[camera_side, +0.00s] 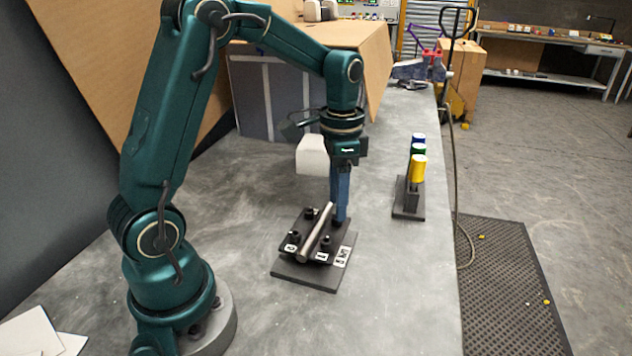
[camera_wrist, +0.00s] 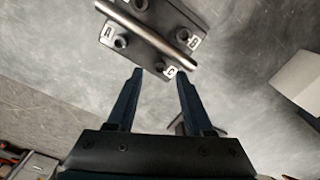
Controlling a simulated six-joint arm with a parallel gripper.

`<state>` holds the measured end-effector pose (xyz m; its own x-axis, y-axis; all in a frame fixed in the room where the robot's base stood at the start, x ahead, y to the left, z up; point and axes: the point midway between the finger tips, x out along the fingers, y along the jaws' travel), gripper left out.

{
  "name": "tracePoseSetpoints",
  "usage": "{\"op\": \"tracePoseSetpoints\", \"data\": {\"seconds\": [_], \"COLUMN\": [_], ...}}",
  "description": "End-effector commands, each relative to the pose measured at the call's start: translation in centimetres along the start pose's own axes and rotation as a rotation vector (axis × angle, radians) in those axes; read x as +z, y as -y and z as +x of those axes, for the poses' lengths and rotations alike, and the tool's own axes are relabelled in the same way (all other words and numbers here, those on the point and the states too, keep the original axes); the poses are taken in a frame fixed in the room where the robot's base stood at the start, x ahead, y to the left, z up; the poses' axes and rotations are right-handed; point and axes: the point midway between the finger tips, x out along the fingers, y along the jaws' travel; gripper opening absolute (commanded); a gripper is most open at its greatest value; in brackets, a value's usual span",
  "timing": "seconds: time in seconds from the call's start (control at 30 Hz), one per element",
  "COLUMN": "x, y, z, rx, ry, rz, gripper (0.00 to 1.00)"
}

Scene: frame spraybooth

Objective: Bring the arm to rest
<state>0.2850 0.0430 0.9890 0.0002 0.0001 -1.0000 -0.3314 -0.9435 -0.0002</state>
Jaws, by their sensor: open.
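My arm is teal and stands on the grey table. My gripper (camera_side: 341,215) points straight down at the right rear edge of a dark fixture plate (camera_side: 300,275). A metal tube (camera_side: 318,232) lies across the fixture between short black posts. The tube also shows in the wrist view (camera_wrist: 140,28), ahead of the fingertips, beside labels A, B and C. The side view does not show whether a finger touches the plate.
A rack (camera_side: 408,205) with blue, green and yellow cylinders stands to the right near the table edge. A white block (camera_side: 312,155) is behind my gripper. A cardboard box (camera_side: 375,70) is at the back. The front of the grey table (camera_side: 390,300) is clear.

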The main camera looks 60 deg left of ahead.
Motion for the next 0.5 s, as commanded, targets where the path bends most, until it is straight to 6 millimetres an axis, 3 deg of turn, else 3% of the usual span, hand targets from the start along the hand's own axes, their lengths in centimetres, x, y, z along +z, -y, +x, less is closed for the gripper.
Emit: {"op": "tracePoseSetpoints", "data": {"seconds": [0.2,0.5], "x": [-0.1,0.0], "y": [0.1,0.0], "z": [-2.3,-2.5], "rx": [-0.002,0.000], "ry": [-0.002,0.001], "rz": [0.001,0.001], "gripper": [0.52,0.52]}}
